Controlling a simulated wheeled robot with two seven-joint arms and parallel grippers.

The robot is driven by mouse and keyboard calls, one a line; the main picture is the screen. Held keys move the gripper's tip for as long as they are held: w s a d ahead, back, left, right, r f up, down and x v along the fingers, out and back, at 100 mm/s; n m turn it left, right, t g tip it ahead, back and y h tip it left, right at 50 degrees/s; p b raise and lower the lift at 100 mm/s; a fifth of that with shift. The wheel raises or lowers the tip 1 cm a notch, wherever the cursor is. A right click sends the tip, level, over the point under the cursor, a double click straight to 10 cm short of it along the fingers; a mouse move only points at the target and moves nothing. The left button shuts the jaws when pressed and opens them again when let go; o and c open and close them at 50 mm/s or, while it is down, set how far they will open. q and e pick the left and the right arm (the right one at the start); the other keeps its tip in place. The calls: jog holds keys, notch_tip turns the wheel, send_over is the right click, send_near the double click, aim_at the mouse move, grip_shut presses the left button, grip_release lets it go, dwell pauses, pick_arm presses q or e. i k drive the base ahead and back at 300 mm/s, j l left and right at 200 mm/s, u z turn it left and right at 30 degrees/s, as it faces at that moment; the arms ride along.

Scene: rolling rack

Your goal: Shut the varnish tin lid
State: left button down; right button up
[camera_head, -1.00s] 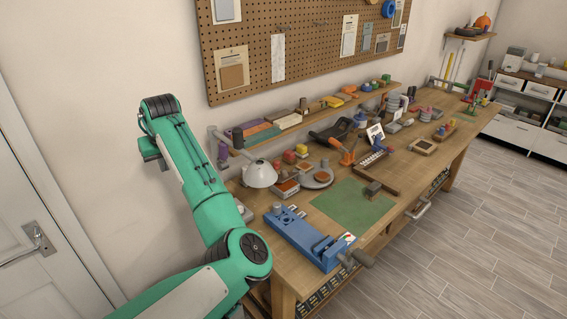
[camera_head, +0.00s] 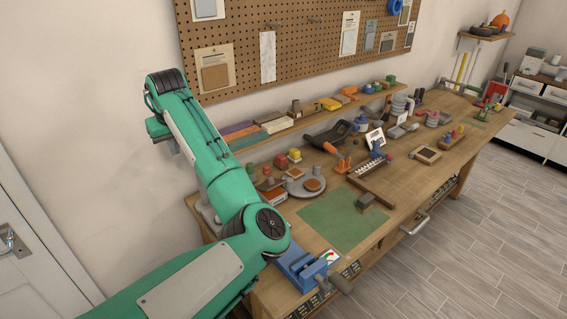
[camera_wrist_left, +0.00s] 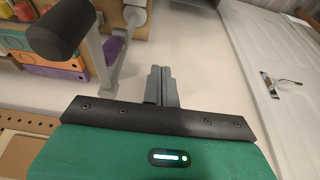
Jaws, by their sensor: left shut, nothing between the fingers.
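I cannot pick out the varnish tin or its lid for certain among the small items on the workbench (camera_head: 400,190). My left arm rises at the left of the head view and hides part of the bench's near left end. My left gripper (camera_wrist_left: 160,73) shows in the left wrist view with its two grey fingers together and nothing between them. It is in front of the bare wall, apart from the bench items. My right gripper is not in view.
A green mat (camera_head: 342,218) lies on the bench beside a blue vise-like tool (camera_head: 300,268). A grey round plate (camera_head: 306,187) holds a brown piece. A shelf runs below the pegboard (camera_head: 300,50). A dark cylinder (camera_wrist_left: 62,32) is close beside my left gripper.

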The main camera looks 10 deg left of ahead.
aim_at(272, 183)
jog(key=i+l, duration=0.8)
jog(key=l, duration=0.2)
